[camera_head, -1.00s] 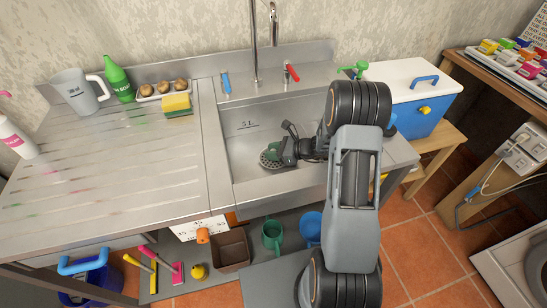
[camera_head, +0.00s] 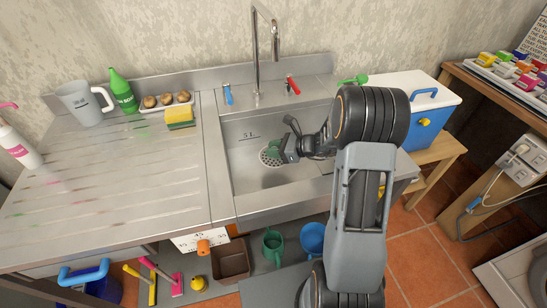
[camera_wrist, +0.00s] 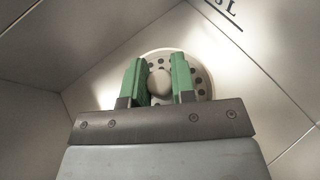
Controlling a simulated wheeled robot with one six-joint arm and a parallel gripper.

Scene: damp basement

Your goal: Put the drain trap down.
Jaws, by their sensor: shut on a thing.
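The drain trap (camera_head: 268,158) is a pale round disc with dark holes, low inside the steel sink basin (camera_head: 241,175). It also shows in the wrist view (camera_wrist: 203,82), face up, with a round knob at its centre. My gripper (camera_head: 276,149) reaches into the basin from the right. In the wrist view its two green fingers (camera_wrist: 158,72) stand on either side of the knob and are shut on it. The fingers hide part of the disc. I cannot tell whether the disc touches the basin floor or hangs a little above it.
A tap (camera_head: 257,55) stands behind the basin, between a blue handle (camera_head: 228,94) and a red handle (camera_head: 293,86). The drainboard (camera_head: 110,180) at left holds a jug, a bottle, a tray and a sponge (camera_head: 180,117). A blue cooler (camera_head: 425,125) stands right. The basin floor around the disc is clear.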

